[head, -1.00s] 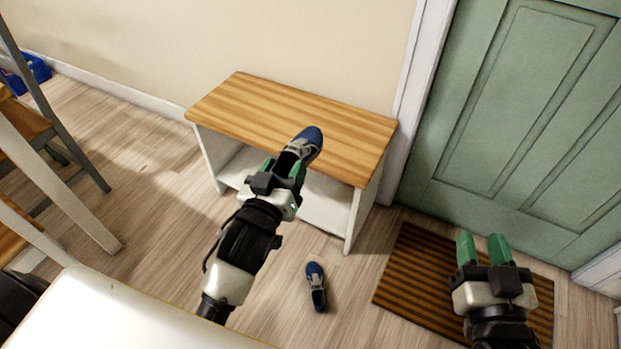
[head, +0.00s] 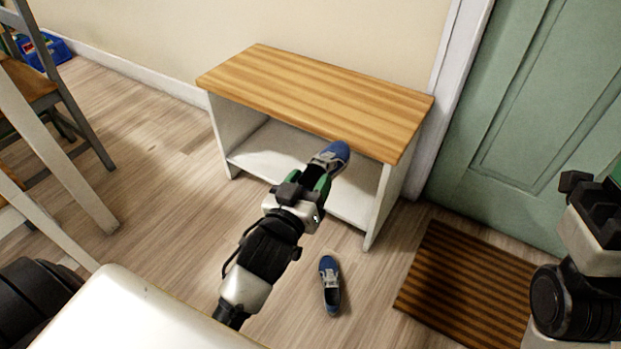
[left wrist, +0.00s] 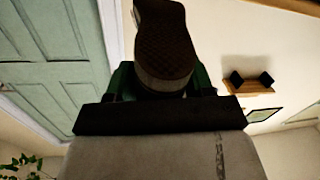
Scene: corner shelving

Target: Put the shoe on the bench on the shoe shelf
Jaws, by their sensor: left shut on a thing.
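A blue and grey shoe (head: 331,157) is held in my left gripper (head: 318,178), which is shut on it. In the head view the shoe is in front of the bench's open lower space, its toe pointing away from me. In the left wrist view the shoe's dark sole (left wrist: 165,45) shows between the green fingers. The bench (head: 310,85) has a striped wooden top and a white lower shelf (head: 262,150), partly hidden by the shoe and gripper. My right gripper (head: 602,200) is at the right edge, its fingertips dark or cut off.
A second blue shoe (head: 330,285) lies on the floor in front of the bench. A brown striped mat (head: 465,290) lies by the green door (head: 530,110). Chairs (head: 50,90) stand at the left. A white surface (head: 140,315) is at the bottom left.

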